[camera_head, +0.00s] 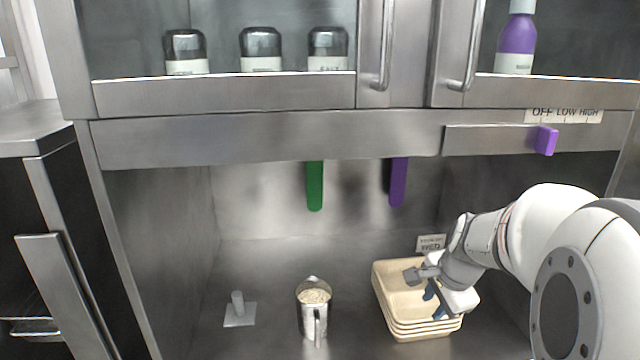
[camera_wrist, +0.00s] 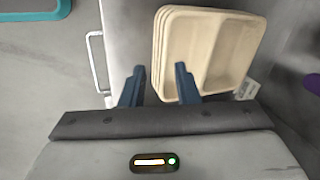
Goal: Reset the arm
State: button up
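My arm reaches in from the right in the head view. My gripper (camera_head: 436,300) hangs over the front right part of a stack of beige trays (camera_head: 387,300). The trays (camera_wrist: 208,12) show beyond the fingertips, divided into compartments and empty in the part I see. Whether a fingertip touches the stack I cannot tell.
A metal jug of rice (camera_head: 315,318) stands left of the trays. A small grey plate with a peg (camera_head: 240,315) lies further left. A cabinet shelf with jars (camera_head: 262,50) overhangs. Green (camera_head: 315,187) and purple (camera_head: 398,182) strips hang at the back.

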jog(key=s+a+r+n+g, duration=0.1)
jog(key=s+a+r+n, duration=0.1)
jog(key=s+a+n, duration=1)
jog(key=shift+s+a+n, duration=0.15)
jog(key=shift+s+n, duration=1.55)
jog(key=shift+n, duration=0.2)
